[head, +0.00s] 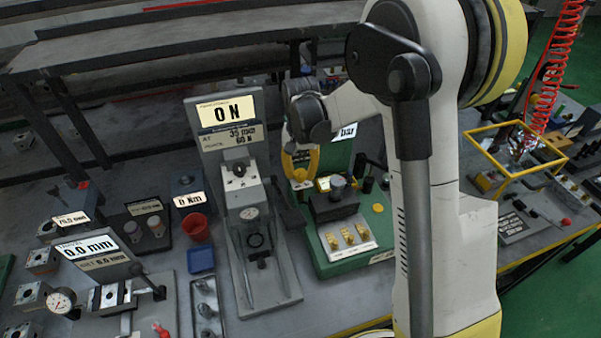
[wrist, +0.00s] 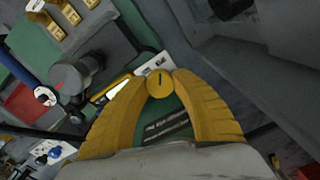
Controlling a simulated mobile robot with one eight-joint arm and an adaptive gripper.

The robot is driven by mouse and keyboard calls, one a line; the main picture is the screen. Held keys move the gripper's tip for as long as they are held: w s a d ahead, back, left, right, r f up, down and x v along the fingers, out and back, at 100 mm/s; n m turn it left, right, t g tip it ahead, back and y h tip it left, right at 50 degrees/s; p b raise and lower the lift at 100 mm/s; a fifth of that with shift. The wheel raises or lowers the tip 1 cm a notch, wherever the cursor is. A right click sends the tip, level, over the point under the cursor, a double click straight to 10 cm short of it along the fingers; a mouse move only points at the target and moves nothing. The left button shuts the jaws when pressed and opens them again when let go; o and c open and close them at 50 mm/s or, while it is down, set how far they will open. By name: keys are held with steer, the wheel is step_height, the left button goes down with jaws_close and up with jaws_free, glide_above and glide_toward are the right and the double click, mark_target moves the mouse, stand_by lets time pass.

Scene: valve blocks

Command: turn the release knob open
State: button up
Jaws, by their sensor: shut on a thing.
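The release knob, a round yellow cap (wrist: 160,84) with a short dark line on its face, sits between my fingertips in the wrist view. The dark line runs roughly up the picture, slightly tilted. My gripper (wrist: 161,80) has its two yellow fingers bowed around an open gap, with the tips closed on the knob's sides. In the head view my gripper (head: 300,168) reaches down at the left edge of the green fixture (head: 330,262). The knob itself is hidden there behind the fingers.
A dark block with a grey cylinder (wrist: 78,75) and several brass pieces (wrist: 75,14) stands beside the knob. The grey press stand with the "0 N" display (head: 226,110) is close on the left. A yellow wire frame (head: 515,150) stands at the right.

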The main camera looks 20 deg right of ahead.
mark_target(301, 173)
stand_by(0.3)
steer(key=o, duration=1.2)
step_height(301, 173, up, 12)
